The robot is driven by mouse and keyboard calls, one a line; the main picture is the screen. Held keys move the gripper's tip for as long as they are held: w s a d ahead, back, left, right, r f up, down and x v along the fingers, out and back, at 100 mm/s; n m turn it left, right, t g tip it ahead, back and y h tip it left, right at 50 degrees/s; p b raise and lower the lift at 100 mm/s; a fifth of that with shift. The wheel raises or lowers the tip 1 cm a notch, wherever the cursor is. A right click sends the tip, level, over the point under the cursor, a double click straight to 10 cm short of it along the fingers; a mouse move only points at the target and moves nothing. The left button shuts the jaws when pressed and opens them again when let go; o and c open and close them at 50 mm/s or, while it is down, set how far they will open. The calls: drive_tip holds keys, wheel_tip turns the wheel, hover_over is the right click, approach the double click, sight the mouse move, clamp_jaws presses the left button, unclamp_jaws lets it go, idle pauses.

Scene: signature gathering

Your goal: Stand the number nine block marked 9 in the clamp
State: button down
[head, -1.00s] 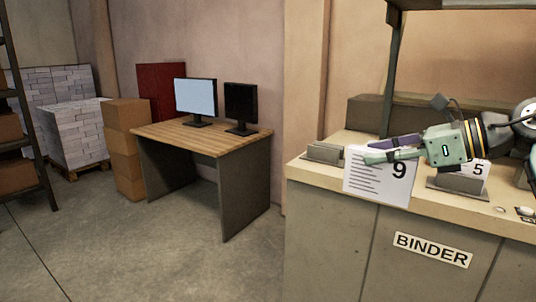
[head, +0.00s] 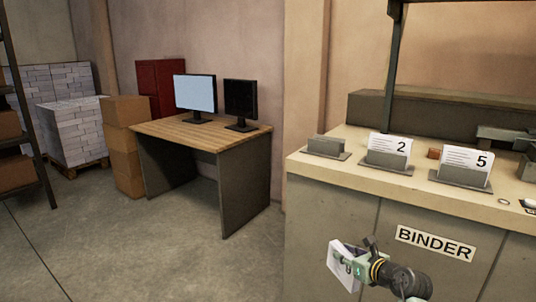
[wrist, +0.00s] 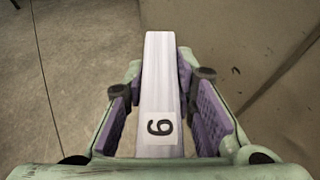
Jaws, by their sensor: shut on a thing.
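The number nine block (head: 341,266) is a white stack of pages with a dark 9, seen at a slant in front of the binder counter, below its top. In the wrist view the block (wrist: 160,75) shows its narrow white edge, with a 9 label near the palm. My gripper (head: 352,264) is shut on it; in the wrist view, purple finger pads flank the block (wrist: 161,100). An empty grey clamp (head: 325,146) stands at the left end of the counter, up from the gripper. Two more clamps hold the 2 block (head: 389,146) and the 5 block (head: 466,160).
The counter (head: 420,192) carries a BINDER label (head: 435,243) on its front. A desk with two monitors (head: 195,94) stands left; open floor lies between.

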drive_tip(key=s+a+f+m+h, duration=0.1)
drive_tip(key=a+f, duration=0.2)
drive_tip(key=f, duration=0.3)
drive_tip(key=s+a+f+m+h+b, duration=0.1)
drive_tip(key=a+f, duration=0.3)
drive_tip(key=f, duration=0.3)
drive_tip(key=a+f+m+h, duration=0.1)
drive_tip(key=a+f, duration=0.2)
drive_tip(key=f, duration=0.3)
drive_tip(key=s+a+f+m+t+h+b, duration=0.1)
drive_tip(key=s+a+f+h, duration=0.1)
drive_tip(key=s+a+f, duration=0.7)
drive_tip(key=shift+a+f, duration=1.95)
drive_tip(key=shift+f, duration=0.1)
drive_tip(key=shift+s, duration=0.1)
drive_tip(key=shift+d, duration=0.2)
